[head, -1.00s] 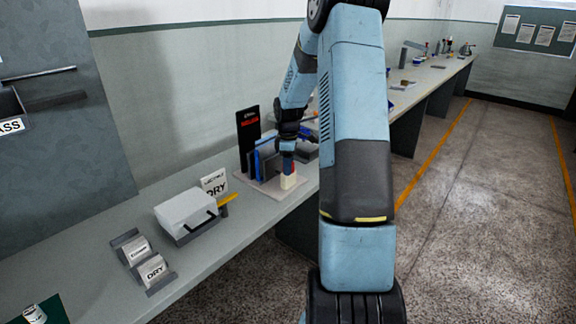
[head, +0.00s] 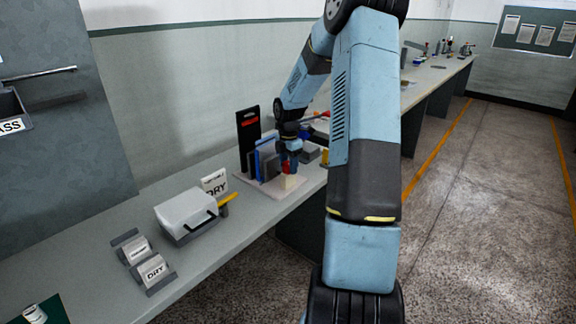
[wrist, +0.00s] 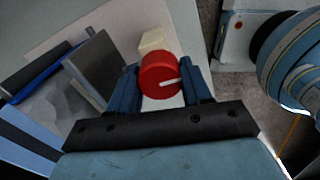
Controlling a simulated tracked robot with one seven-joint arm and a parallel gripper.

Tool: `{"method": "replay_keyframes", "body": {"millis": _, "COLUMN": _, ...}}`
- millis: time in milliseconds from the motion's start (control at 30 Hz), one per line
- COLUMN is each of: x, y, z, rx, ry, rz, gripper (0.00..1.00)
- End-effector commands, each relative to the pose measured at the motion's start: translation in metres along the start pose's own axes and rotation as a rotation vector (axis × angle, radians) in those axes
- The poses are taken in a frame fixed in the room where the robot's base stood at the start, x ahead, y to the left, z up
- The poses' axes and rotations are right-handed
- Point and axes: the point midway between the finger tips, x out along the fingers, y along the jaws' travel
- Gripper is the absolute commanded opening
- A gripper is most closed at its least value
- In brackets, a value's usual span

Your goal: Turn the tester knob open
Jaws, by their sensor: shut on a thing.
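A red round knob (wrist: 160,76) with a white pointer line sits between the two blue fingers of my gripper (wrist: 163,84) in the wrist view. The fingers are shut on its two sides. The white line points to the right and slightly up. A cream block (wrist: 152,40) shows just beyond the knob. In the head view my gripper (head: 289,160) is low over a pale base plate (head: 262,190) on the bench, and a bit of the red knob (head: 286,168) shows beside it.
Upright grey and blue plates (wrist: 95,62) stand left of my gripper, close to it. A black panel (head: 248,135) stands behind them. The bench's front edge is near.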

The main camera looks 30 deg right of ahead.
Motion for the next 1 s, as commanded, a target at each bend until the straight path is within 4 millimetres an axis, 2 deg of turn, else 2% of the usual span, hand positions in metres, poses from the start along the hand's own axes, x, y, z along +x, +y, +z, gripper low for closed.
{"method": "replay_keyframes", "body": {"millis": 667, "x": -0.0002, "y": 0.0000, "z": 0.0013, "rx": -0.062, "ry": -0.001, "rz": 0.001, "gripper": 0.18}}
{"method": "replay_keyframes", "body": {"millis": 700, "x": -0.0002, "y": 0.0000, "z": 0.0013, "rx": -0.062, "ry": -0.001, "rz": 0.001, "gripper": 0.50}}
{"method": "replay_keyframes", "body": {"millis": 933, "x": -0.0001, "y": 0.0001, "z": 0.0007, "rx": -0.062, "ry": -0.001, "rz": 0.001, "gripper": 0.72}}
{"method": "replay_keyframes", "body": {"millis": 1000, "x": -0.0001, "y": 0.0001, "z": 0.0006, "rx": -0.062, "ry": -0.001, "rz": 0.001, "gripper": 0.74}}
